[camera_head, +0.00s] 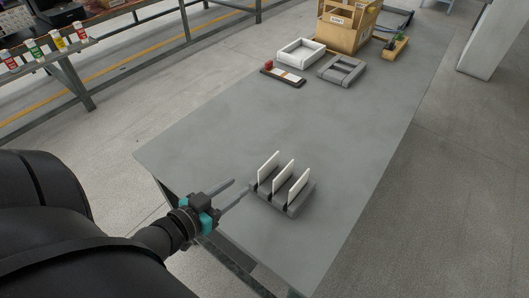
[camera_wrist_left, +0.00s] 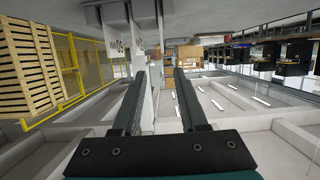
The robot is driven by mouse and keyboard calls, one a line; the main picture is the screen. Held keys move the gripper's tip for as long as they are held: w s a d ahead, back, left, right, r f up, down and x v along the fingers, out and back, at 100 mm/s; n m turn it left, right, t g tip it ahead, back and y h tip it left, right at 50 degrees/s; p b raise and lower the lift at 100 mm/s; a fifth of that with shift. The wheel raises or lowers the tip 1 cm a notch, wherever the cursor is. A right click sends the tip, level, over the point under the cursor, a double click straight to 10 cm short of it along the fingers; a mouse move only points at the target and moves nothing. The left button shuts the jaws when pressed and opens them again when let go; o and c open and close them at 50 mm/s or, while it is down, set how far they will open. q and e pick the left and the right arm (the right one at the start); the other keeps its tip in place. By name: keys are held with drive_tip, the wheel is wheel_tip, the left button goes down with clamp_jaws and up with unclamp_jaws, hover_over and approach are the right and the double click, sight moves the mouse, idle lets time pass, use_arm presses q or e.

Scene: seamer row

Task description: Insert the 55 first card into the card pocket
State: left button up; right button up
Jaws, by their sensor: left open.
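Three white cards (camera_head: 268,167) stand upright in a grey slotted rack (camera_head: 296,208) near the table's front edge. In the left wrist view the cards (camera_wrist_left: 116,40) appear upside down, with dark print too partial to read surely, so I cannot tell which is the 55 first card. My left gripper (camera_head: 240,186) is open and empty just left of the rack, its fingers pointing toward the cards. The fingers also show in the left wrist view (camera_wrist_left: 160,75), with a card beyond the left finger. A grey two-opening frame (camera_head: 328,71) lies farther back; I cannot tell if it is the card pocket.
The middle of the grey table (camera_head: 230,120) is clear.

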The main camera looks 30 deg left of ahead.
use_arm(q)
drive_tip(key=b, duration=0.1)
approach(267, 162)
drive_tip(key=x, duration=0.1)
drive_tip(key=b+x, duration=0.1)
drive_tip(key=x, duration=0.3)
drive_tip(key=shift+d+f, duration=0.3)
drive_tip(key=shift+w, duration=0.4)
drive_tip(key=x, duration=0.1)
drive_tip(key=b+x, duration=0.1)
drive_tip(key=x, duration=0.2)
drive_tip(key=shift+a+b, duration=0.25)
drive_tip(key=shift+b, duration=0.15)
drive_tip(key=shift+w, duration=0.45)
use_arm(e)
drive_tip(key=shift+g, duration=0.3)
drive_tip(key=s+f, duration=0.1)
drive_tip(key=d+f, duration=0.1)
drive_tip(key=s+d+f, duration=0.1)
drive_tip(key=f, duration=0.1)
drive_tip(key=shift+s, duration=0.3)
use_arm(q)
clamp_jaws()
